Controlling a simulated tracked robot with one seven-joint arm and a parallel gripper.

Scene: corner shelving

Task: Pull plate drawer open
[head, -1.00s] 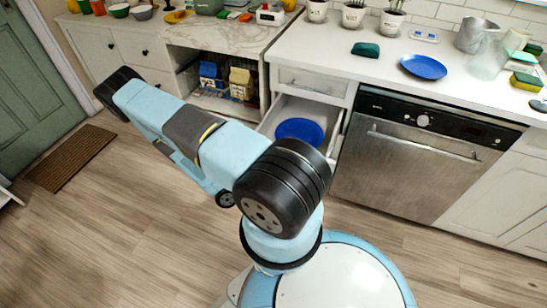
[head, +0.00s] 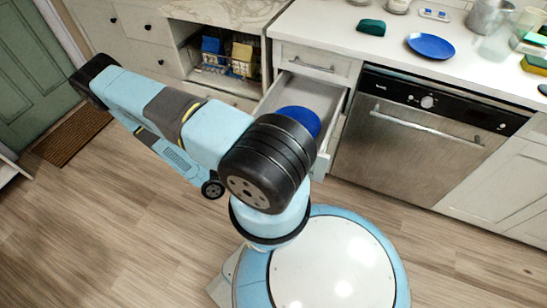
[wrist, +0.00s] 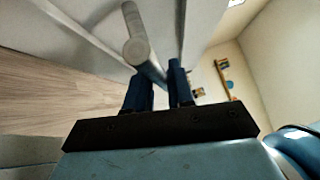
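The plate drawer (head: 305,92) stands well open below the counter in the head view. A blue plate (head: 301,118) lies in it, partly hidden by my arm. The drawer's front is mostly hidden behind my arm in the head view. In the wrist view, my gripper (wrist: 158,72) has its two dark fingers on either side of the drawer handle (wrist: 136,50), a grey bar, and appears shut on it. My gripper is hidden in the head view.
A closed drawer (head: 317,63) sits directly above the open one. A dishwasher (head: 415,140) is to its right, and an open shelf with cartons (head: 243,58) to its left. Another blue plate (head: 431,46) lies on the counter. Wooden floor (head: 120,220) is clear at left.

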